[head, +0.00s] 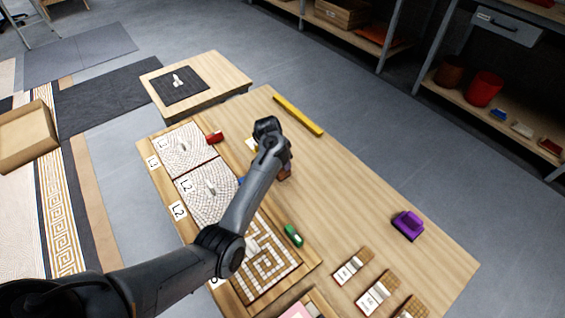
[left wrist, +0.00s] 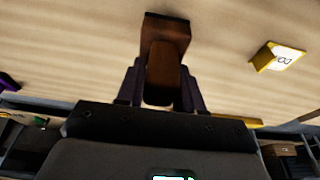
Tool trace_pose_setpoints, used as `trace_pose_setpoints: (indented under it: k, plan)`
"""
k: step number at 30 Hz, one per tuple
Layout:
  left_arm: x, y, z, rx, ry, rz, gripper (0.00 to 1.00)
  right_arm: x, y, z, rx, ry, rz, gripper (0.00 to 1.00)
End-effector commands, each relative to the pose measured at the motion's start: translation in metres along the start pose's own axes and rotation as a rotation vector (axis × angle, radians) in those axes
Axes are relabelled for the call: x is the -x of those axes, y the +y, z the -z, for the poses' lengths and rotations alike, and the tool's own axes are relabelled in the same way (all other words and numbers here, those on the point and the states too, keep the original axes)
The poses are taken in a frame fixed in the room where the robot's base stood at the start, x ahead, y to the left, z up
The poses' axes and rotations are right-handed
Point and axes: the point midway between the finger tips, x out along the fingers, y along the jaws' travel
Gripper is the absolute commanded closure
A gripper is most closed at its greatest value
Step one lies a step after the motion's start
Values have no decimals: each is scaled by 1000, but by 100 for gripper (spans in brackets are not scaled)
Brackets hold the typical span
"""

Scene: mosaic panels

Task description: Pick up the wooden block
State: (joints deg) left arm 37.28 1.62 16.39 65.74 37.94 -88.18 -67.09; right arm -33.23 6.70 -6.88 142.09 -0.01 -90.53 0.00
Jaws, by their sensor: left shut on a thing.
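The wooden block (left wrist: 166,35) is dark brown and sits between the two fingers of my left gripper (left wrist: 163,85) in the left wrist view. The gripper is shut on it, and the block's far end sticks out beyond the fingertips. In the head view my left gripper (head: 283,160) is over the middle of the wooden table (head: 345,195), and a small part of the brown block (head: 286,174) shows beneath it. My arm hides most of the block there. I cannot tell whether the block touches the table. My right gripper is in neither view.
Mosaic panels (head: 222,163) line the table's left side. A red block (head: 214,137), a green block (head: 293,235) and a yellow labelled block (left wrist: 277,58) lie near them. A yellow bar (head: 298,115) lies at the far edge, a purple object (head: 408,225) at right. The table's right middle is clear.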

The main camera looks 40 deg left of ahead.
Motion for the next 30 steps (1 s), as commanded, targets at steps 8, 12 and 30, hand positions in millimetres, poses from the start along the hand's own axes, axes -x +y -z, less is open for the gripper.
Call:
trace_pose_setpoints:
  k: [8,12,30]
  plan:
    - [35,36,30,-4,2,0,94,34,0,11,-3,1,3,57]
    - [47,61,46,-3,2,0,94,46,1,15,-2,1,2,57]
    - [64,104,74,0,2,1,94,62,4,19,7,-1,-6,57]
